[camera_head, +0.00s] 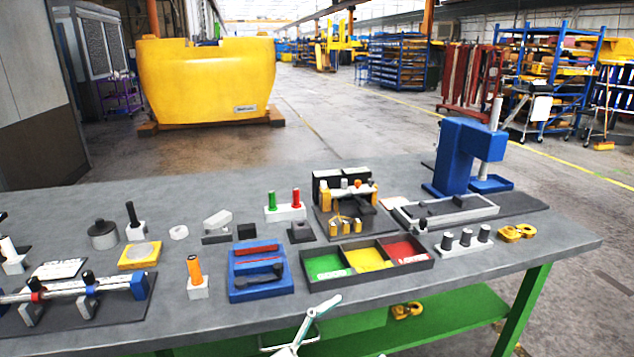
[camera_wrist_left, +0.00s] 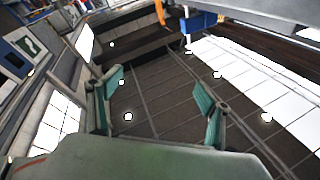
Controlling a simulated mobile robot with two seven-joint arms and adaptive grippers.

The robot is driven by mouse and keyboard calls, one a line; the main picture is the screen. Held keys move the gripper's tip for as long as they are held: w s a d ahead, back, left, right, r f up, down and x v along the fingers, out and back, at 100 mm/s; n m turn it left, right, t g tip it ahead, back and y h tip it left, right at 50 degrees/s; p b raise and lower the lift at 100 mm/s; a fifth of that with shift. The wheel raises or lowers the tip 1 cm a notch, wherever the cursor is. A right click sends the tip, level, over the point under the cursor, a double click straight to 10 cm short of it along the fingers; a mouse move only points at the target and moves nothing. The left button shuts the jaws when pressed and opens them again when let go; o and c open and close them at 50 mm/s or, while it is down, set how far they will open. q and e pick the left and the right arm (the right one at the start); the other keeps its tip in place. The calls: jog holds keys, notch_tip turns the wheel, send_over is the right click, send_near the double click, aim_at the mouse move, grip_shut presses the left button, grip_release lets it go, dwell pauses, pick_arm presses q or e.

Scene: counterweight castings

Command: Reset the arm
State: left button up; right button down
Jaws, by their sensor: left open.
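My left gripper (camera_head: 301,324) shows at the bottom edge of the head view, in front of the bench's near edge. In the left wrist view the gripper (camera_wrist_left: 158,80) has its two teal-padded fingers spread wide, with nothing between them. Only floor and building surfaces show past the fingers, and the view is tilted. Most of the arm is out of frame. My right gripper is not in view.
The grey bench (camera_head: 190,325) holds a tricolour tray (camera_head: 340,284), a blue tool holder (camera_head: 237,294), a blue press (camera_head: 452,160), a bar fixture (camera_head: 120,284) and several small parts. A green shelf (camera_head: 450,317) lies below. A large yellow casting (camera_head: 205,85) stands beyond.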

pick_arm(q)
jog(key=s+a+f+n+t+y, duration=0.2)
jog(key=a+f+n+t+y, duration=0.2)
jog(key=a+f+n+y, duration=0.8)
jog(key=s+a+f+g+y, duration=0.1)
jog(key=s+a+f+g, duration=0.1)
jog(key=s+a+f, duration=0.4)
jog(key=s+a+f+g+y, duration=0.2)
jog(key=s+a+f, duration=0.4)
jog(key=f, duration=0.6)
jog(key=a, duration=0.2)
jog(key=shift+s+a+n+y, duration=0.3)
jog(key=shift+s, duration=0.1)
